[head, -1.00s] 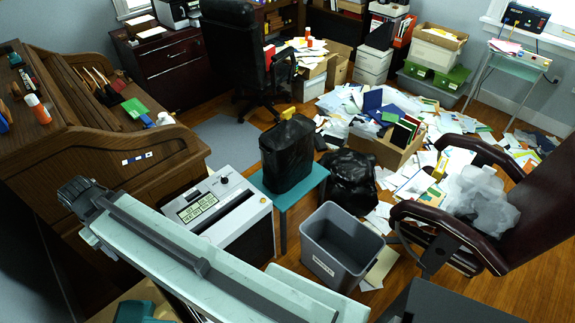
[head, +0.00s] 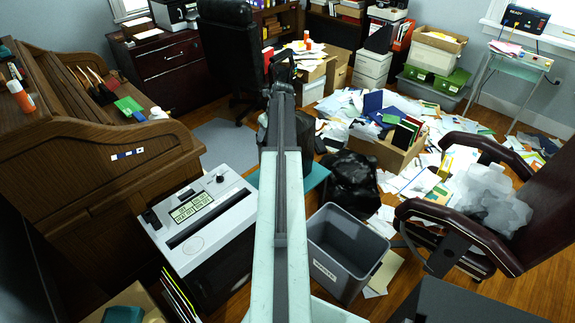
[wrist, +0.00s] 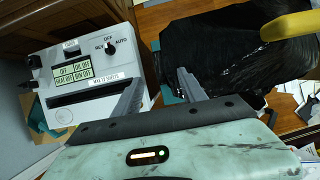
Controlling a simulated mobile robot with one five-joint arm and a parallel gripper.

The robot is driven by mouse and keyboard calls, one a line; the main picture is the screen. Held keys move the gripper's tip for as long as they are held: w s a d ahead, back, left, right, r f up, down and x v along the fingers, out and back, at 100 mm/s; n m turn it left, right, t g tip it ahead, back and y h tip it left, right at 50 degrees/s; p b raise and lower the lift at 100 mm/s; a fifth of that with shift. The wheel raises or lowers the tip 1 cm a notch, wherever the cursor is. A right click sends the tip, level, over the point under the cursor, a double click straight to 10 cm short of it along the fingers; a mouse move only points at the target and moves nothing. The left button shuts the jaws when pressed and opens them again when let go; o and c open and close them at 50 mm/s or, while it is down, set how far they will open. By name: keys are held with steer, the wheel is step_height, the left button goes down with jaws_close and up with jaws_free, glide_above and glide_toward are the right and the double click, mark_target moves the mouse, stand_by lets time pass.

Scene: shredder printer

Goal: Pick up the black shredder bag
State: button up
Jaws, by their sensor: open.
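The black shredder bag (wrist: 215,45) stands on a small teal table (head: 318,176), with a yellow piece (wrist: 288,27) at its top. In the head view my arm hides most of the bag, leaving a dark strip of it (head: 306,140) at the arm's right. My gripper (wrist: 160,80) is open and empty in the wrist view. Its right finger lies close to the bag's left edge; I cannot tell whether they touch. The left finger overlaps the shredder in the picture.
The white shredder (head: 200,215) stands left of the table. A second black bag (head: 350,182) and a grey bin (head: 343,250) are on the floor to the right. Papers (head: 410,180) litter the floor. A black office chair (head: 228,50) stands behind.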

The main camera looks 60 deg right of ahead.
mark_target(263, 145)
steer(key=b+x, duration=0.6)
steer(key=x, duration=0.2)
steer(key=shift+s+b, duration=0.15)
steer(key=shift+b, duration=0.25)
steer(key=shift+r, duration=0.2)
steer(key=shift+c, duration=0.3)
jaws_close()
stand_by(0.5)
